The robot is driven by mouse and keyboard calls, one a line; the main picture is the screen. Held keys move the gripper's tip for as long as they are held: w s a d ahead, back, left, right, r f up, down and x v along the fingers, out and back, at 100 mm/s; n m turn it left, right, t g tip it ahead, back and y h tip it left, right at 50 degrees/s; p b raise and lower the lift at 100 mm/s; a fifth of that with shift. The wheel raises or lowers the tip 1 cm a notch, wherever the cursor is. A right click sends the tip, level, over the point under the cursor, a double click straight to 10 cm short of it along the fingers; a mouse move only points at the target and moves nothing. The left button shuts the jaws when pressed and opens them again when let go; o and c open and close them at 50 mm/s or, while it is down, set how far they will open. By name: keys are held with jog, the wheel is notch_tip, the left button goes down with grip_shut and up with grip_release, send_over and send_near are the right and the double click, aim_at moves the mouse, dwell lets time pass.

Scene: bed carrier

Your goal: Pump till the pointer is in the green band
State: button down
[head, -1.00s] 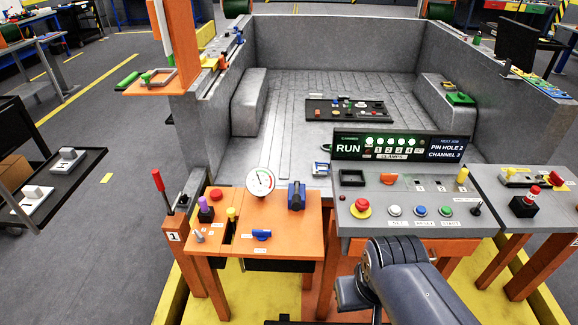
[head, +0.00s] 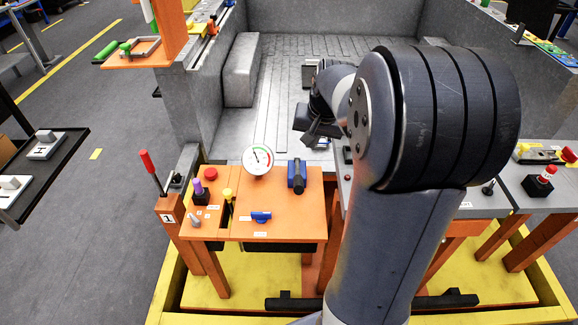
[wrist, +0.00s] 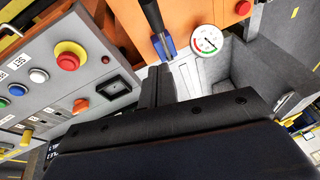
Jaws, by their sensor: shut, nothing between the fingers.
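A round white gauge (head: 257,160) stands at the back of the orange table (head: 285,228). The gauge also shows in the wrist view (wrist: 206,41). A yellow-knobbed lever (head: 228,195) stands in a dark slot left of the gauge. A blue-and-black device (head: 297,177) is right of the gauge. I cannot tell which part is the pump handle. My gripper (head: 312,141) is shut and empty, right of the gauge and apart from these things.
A red-handled lever (head: 149,164) stands on the post marked 1 at the left. A purple knob (head: 198,188), a red button (head: 211,173) and a blue valve handle (head: 261,217) are on the orange table. My arm hides most of the grey control panel (wrist: 98,40).

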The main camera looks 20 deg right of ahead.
jog(key=shift+w, duration=0.15)
jog(key=p, duration=0.1)
send_over(299, 178)
jog(key=d, duration=0.1)
notch_tip(299, 178, down, 9)
jog(key=f, duration=0.1)
jog(key=s+f, duration=0.1)
jog(key=a+f, duration=0.1)
jog(key=shift+s+f+p, duration=0.2)
jog(key=shift+f+p, duration=0.2)
jog(key=shift+f, duration=0.15)
